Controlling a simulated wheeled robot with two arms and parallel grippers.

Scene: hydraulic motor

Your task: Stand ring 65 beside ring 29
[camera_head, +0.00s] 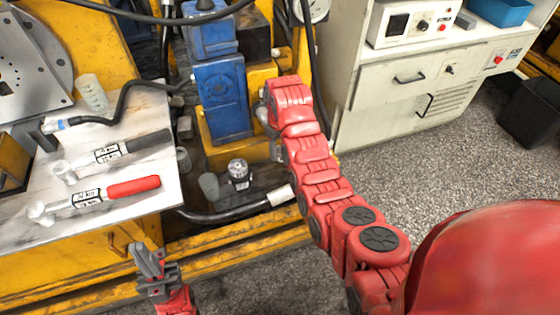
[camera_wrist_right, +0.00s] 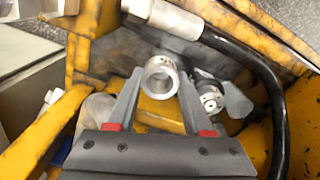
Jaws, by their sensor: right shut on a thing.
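In the right wrist view a short silver ring (camera_wrist_right: 160,77) is held between the fingers of my right gripper (camera_wrist_right: 159,88), its open bore turned toward the camera. I cannot read a number on it. In the head view my right arm reaches toward the blue machine, and its gripper is mostly hidden behind the arm. Grey cylinders, one low (camera_head: 209,186) and one near the bench edge (camera_head: 183,160), stand by the yellow frame; I cannot tell whether either is ring 29. My left gripper (camera_head: 148,262) is low in front of the bench, apart from these things; its finger gap is unclear.
A blue machine block (camera_head: 224,95) stands on the yellow frame. A black hose with a metal end (camera_head: 240,211) crosses the frame. A round metal fitting (camera_head: 239,171) stands near the low cylinder.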

